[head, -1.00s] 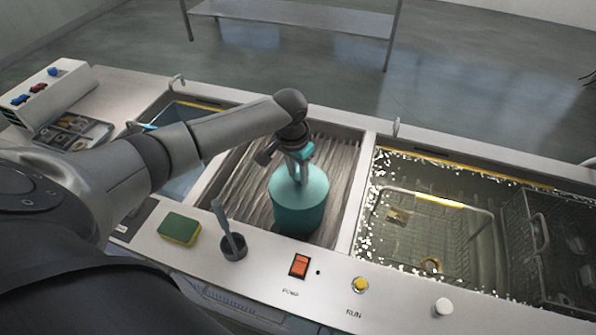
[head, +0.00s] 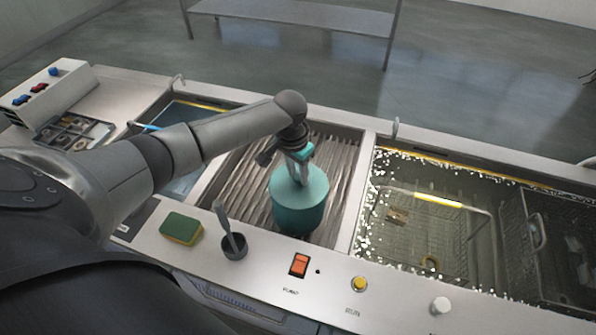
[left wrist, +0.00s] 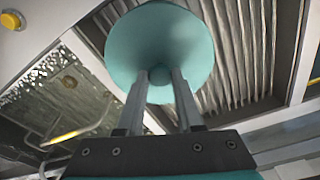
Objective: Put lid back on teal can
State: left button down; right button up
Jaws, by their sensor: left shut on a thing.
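The teal can (head: 299,217) stands upright on the ribbed floor of the middle basin. Its teal lid (head: 316,183) is at the can's top; I see no clear gap between them, but cannot tell whether it is fully seated. My left gripper (head: 300,176) points down from above and is shut on the lid's knob. The lid hides the can's body in that view. My right gripper is not in view.
A green and yellow sponge (head: 181,228) and a dark cup with a grey handle (head: 234,247) stand on the front ledge. An orange switch (head: 299,265) and a yellow button (head: 360,284) are there too. A tank with wire baskets (head: 440,230) lies right of the basin.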

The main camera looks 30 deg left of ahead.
pick_arm(q)
jog(key=shift+f+p, duration=0.15)
jog(key=shift+p, duration=0.55)
dwell(0.9)
dwell(0.3)
grip_release()
dwell(0.5)
jog(key=shift+r+p, duration=3.55)
jog(key=shift+p, duration=0.5)
grip_shut()
